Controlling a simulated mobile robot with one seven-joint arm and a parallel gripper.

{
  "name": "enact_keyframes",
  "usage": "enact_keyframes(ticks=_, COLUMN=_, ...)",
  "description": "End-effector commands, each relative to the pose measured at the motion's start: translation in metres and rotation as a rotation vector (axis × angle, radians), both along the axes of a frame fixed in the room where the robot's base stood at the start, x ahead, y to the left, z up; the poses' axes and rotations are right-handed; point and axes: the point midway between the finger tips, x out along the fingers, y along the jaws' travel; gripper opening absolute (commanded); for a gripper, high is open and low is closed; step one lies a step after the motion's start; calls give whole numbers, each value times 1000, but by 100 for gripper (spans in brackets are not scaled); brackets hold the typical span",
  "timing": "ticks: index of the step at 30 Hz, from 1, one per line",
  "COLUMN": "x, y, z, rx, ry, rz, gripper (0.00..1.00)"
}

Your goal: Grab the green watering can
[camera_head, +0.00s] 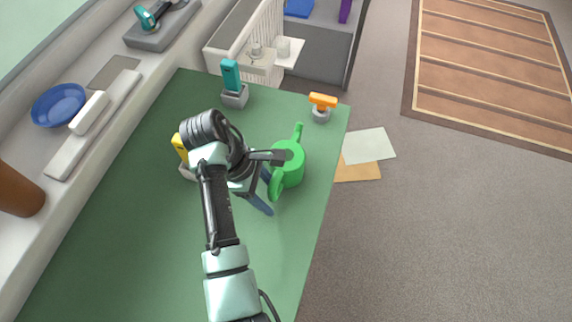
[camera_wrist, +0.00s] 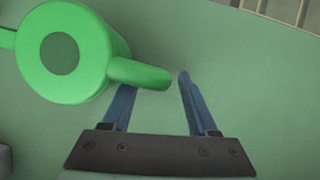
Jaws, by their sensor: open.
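The green watering can (camera_head: 291,165) stands upright near the right edge of the green table, its spout pointing away and its handle (camera_head: 277,184) toward the near side. My gripper (camera_head: 268,194) is open at the can's near left side, its blue fingers close to the handle. In the wrist view the can (camera_wrist: 84,45) fills the upper left, and its handle (camera_wrist: 140,72) reaches between the open fingers of the gripper (camera_wrist: 157,82). The handle hides the left fingertip. I cannot tell whether either finger touches it.
On the green table (camera_head: 130,240) are a teal-handled item (camera_head: 231,78), an orange-handled item (camera_head: 322,102) and a yellow item (camera_head: 181,146) partly behind my arm. Paper sheets (camera_head: 368,146) lie on the floor to the right. A counter with a blue bowl (camera_head: 59,104) runs along the left.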

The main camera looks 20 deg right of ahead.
Motion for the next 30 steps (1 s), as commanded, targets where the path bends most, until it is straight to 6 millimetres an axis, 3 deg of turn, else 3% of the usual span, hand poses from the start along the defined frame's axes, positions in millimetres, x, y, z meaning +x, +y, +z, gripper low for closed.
enact_keyframes(ticks=7, x=-1, y=-1, z=-3, rx=0, ry=0, rz=1, gripper=58)
enact_keyframes(ticks=17, x=-1, y=-1, z=-3, rx=0, ry=0, rz=0, gripper=0)
enact_keyframes(ticks=30, x=-1, y=-1, z=-2, rx=0, ry=0, rz=0, gripper=0)
